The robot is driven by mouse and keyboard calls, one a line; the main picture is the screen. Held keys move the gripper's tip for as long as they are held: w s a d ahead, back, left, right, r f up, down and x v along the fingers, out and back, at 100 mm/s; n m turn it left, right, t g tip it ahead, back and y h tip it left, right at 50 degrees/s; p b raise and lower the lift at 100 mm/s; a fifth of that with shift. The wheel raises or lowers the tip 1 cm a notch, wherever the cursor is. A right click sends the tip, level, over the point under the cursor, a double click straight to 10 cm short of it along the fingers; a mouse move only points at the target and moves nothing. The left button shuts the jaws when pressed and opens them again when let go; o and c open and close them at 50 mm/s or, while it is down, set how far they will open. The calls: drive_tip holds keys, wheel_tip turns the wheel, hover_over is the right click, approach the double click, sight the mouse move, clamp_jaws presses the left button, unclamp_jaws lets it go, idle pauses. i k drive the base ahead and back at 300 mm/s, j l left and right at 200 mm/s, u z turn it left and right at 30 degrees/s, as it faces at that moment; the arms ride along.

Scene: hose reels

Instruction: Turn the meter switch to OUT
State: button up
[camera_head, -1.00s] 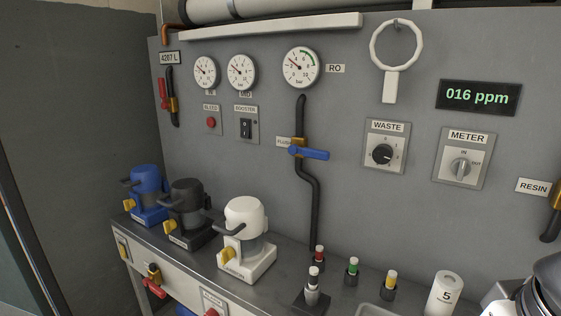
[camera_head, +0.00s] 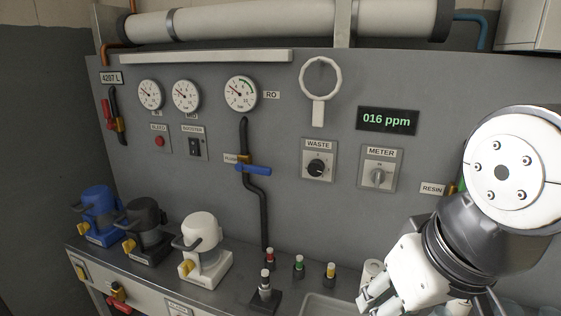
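The meter switch (camera_head: 378,178) is a grey rotary knob on a pale plate labelled METER, on the grey wall panel (camera_head: 300,200). Its knob looks roughly upright, near the IN mark; the OUT mark is too small to read now. The display (camera_head: 387,121) above it reads 016 ppm. My gripper (camera_head: 372,302) is at the lower right, below the meter switch and apart from it, low over the bench. Its fingers are partly cut off and small, so whether they are open or shut is unclear.
The WASTE knob (camera_head: 316,168) sits just left of the meter plate. A blue-handled valve (camera_head: 253,169) and a white ring (camera_head: 320,78) are further left. Small bottles (camera_head: 299,266) and a white cartridge (camera_head: 372,270) stand on the bench. The panel before the meter switch is clear.

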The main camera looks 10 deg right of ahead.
sight(378, 176)
drive_tip(key=j+z, duration=0.15)
drive_tip(key=j, duration=0.25)
drive_tip(key=k+j+z, duration=0.1)
drive_tip(key=j, duration=0.3)
drive_tip(key=j+z, duration=0.15)
drive_tip(key=j, duration=0.25)
drive_tip(key=k+j+z, duration=0.1)
drive_tip(key=j, duration=0.3)
drive_tip(key=k, duration=0.05)
